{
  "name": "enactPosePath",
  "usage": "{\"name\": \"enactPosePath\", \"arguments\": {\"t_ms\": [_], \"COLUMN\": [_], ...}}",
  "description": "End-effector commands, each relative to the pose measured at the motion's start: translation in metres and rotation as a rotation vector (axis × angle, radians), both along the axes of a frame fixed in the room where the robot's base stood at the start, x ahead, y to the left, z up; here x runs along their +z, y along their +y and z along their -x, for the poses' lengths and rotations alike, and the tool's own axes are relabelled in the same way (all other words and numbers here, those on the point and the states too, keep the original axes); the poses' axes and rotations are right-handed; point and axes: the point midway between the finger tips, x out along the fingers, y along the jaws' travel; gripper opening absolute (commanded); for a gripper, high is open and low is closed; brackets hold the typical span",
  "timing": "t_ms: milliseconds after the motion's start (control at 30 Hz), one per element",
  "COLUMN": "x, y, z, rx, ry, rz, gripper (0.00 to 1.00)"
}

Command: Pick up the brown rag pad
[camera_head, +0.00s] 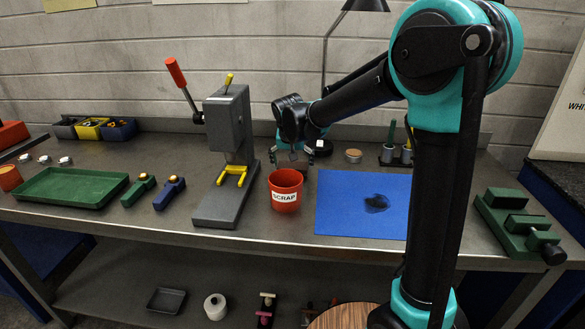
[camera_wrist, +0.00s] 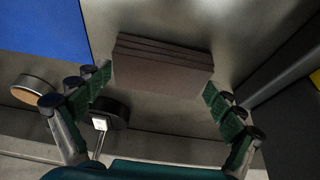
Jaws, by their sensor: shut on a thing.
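The brown rag pad (camera_wrist: 163,72), a stack of folded layers, is between the green-padded fingers of my gripper (camera_wrist: 158,92) in the wrist view. The fingers are shut on its two short sides. In the head view my gripper (camera_head: 292,158) points down just behind the red SCRAP bucket (camera_head: 285,192). The pad cannot be made out there. I cannot tell whether it rests on the bench or is lifted.
The grey press (camera_head: 228,130) stands left of the bucket, close to my gripper. A blue mat (camera_head: 345,205) with a dark patch lies to the right. A round brown-topped tin (camera_head: 353,156) and a lamp base (camera_head: 321,147) stand behind. A green tray (camera_head: 70,187) lies left.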

Motion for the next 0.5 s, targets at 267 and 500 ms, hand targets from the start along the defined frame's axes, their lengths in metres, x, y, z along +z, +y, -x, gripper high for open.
{"name": "enactPosePath", "arguments": {"t_ms": [267,500], "x": [0.012,0.061], "y": [0.0,0.0], "z": [0.0,0.0], "rx": [0.0,0.0], "ry": [0.0,0.0], "rz": [0.0,0.0], "gripper": [0.66,0.66]}}
